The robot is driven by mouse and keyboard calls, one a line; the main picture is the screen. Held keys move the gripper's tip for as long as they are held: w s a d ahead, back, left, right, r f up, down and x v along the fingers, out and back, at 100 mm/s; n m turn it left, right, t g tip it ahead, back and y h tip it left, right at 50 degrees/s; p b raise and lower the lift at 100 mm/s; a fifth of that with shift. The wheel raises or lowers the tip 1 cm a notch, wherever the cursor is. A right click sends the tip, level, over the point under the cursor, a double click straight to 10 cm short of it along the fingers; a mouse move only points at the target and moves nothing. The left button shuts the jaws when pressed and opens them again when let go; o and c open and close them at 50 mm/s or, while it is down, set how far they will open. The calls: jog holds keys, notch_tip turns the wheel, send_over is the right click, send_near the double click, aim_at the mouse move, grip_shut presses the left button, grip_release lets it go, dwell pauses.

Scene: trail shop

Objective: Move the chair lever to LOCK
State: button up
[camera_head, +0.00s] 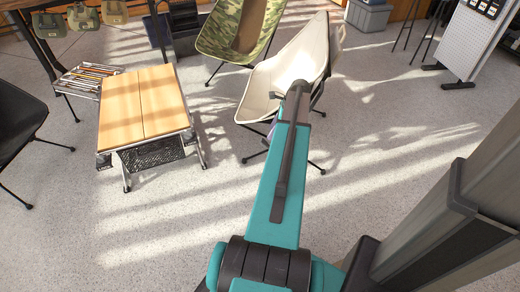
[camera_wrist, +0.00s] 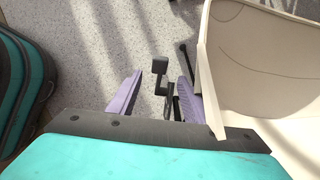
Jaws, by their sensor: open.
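The cream chair (camera_head: 265,85) stands beyond my arm in the head view, and its seat fabric (camera_wrist: 265,60) fills the right of the wrist view. A black lever with a square knob (camera_wrist: 160,66) shows in the wrist view beside the seat's edge. My gripper (camera_wrist: 160,82) is open, its two purple fingers on either side of the lever's lower part in the picture. I cannot tell whether either finger touches it. In the head view my arm hides the lever and most of the gripper. No LOCK marking can be read.
A wooden-topped folding table (camera_head: 140,108) stands left of the chair, with a camouflage chair (camera_head: 225,35) behind and a black chair (camera_head: 15,120) at the far left. A dark chair leg (camera_wrist: 187,58) shows near the lever. The floor (camera_head: 385,130) to the right is clear.

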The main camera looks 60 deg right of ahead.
jog(key=shift+f, duration=0.15)
jog(key=b+x, duration=0.4)
jog(key=x, duration=0.9)
jog(key=shift+w+f, duration=0.2)
jog(key=shift+w, duration=0.05)
jog(key=shift+a, duration=0.1)
